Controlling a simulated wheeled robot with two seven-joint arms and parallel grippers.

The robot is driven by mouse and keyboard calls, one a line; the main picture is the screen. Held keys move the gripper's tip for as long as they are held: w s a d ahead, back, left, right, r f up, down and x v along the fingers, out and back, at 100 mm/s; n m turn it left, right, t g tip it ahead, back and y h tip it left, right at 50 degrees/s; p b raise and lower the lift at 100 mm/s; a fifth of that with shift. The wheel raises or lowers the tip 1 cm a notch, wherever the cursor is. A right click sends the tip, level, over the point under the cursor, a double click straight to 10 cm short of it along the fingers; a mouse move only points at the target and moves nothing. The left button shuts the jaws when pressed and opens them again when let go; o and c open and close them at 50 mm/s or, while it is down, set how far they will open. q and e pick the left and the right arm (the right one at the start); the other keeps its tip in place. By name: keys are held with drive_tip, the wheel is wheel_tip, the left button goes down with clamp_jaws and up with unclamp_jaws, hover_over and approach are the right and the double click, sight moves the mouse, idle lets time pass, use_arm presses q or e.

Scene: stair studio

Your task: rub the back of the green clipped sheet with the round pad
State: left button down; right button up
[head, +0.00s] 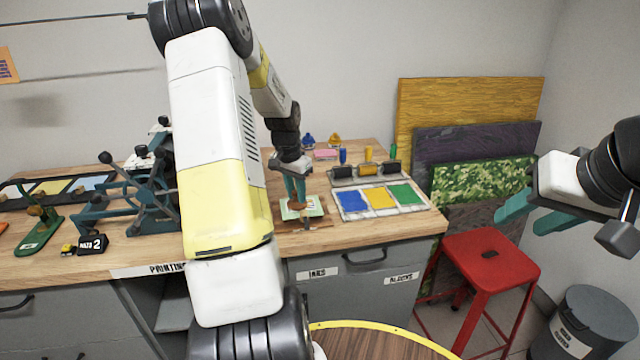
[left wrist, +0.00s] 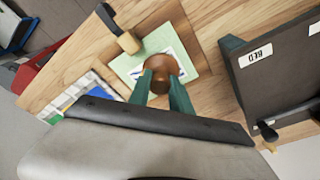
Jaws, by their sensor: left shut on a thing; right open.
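A wooden-handled piece with a dark end (left wrist: 128,42), perhaps the clip, lies at the sheet's edge. My right gripper (head: 537,214) is open and empty, out beyond the bench's right end.
Blue, yellow and green ink squares (head: 379,199) lie right of the sheet, with a grey roller rack (head: 362,174) behind. A teal press (head: 150,210) stands left; its dark part labelled BED (left wrist: 275,65) is close by. A red stool (head: 488,258) stands right of the bench.

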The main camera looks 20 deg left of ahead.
use_arm(q)
drive_tip(key=shift+s+a, duration=0.5)
drive_tip(key=shift+a, duration=0.35)
drive_tip(key=shift+w+d+f, duration=0.1)
drive_tip(key=shift+w+d, duration=0.15)
drive_tip(key=shift+d, duration=0.25)
drive_tip(key=shift+w+d, duration=0.25)
drive_tip(key=shift+d, duration=0.2)
drive_tip(key=shift+d, duration=0.1)
drive_tip(key=shift+w+d, duration=0.6)
drive_tip(key=shift+d, duration=0.25)
drive_tip(key=shift+w+d, duration=0.45)
drive_tip(key=shift+d, duration=0.2)
drive_tip(key=shift+s+a, duration=0.55)
drive_tip(key=shift+a, duration=0.35)
drive_tip(key=shift+s+a, duration=0.55)
drive_tip(key=shift+a, duration=0.3)
drive_tip(key=shift+a, duration=0.1)
drive_tip(key=shift+s+a, duration=0.5)
drive_tip(key=shift+a, duration=0.2)
